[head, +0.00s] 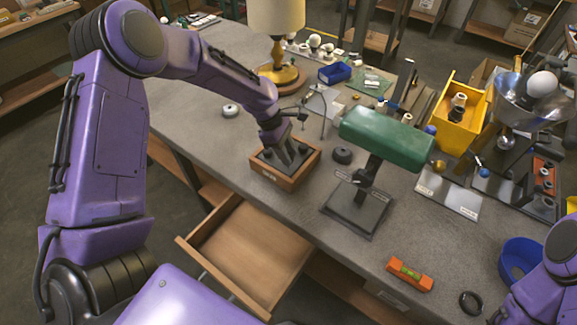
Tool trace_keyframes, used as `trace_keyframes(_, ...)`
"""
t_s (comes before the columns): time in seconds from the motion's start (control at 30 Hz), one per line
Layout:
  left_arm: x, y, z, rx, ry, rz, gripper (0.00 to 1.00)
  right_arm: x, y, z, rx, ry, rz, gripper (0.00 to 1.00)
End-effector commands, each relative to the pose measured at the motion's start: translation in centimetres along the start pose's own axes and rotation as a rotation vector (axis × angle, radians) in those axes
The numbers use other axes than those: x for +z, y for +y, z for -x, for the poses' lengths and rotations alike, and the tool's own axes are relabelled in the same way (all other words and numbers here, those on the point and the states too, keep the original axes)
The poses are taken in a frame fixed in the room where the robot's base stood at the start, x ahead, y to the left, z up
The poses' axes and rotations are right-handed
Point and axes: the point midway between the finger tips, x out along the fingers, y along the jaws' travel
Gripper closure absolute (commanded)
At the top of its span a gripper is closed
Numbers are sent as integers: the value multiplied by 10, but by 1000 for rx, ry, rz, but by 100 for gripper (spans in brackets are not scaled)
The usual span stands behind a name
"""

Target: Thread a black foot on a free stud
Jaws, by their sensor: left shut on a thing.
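My left gripper (289,158) reaches down into a small wooden box (269,176) with a dark interior, near the table's front edge. Its fingers are shut on a small dark part, seemingly a black foot, mostly hidden between them. A round black piece (342,155) lies on the table just right of the box. A desk lamp with a green shade (388,138) and a dark square base (358,210) stands upright to the right. I cannot make out any free stud in this view. My right gripper is out of view; only part of that arm shows at the lower right.
A drawer (250,250) stands open below the box. A brass lamp (281,75) stands behind. A yellow bin (461,112), a blue bowl (520,260), an orange level (409,275) and a dark ring (470,302) are at the right. The table's left part is mostly clear.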

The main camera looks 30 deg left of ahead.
Motion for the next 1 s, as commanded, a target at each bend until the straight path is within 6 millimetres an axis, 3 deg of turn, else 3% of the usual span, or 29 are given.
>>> trace_keyframes(1.0, -5, 0, -12, 0, 0, 1, 96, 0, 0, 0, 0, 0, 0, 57)
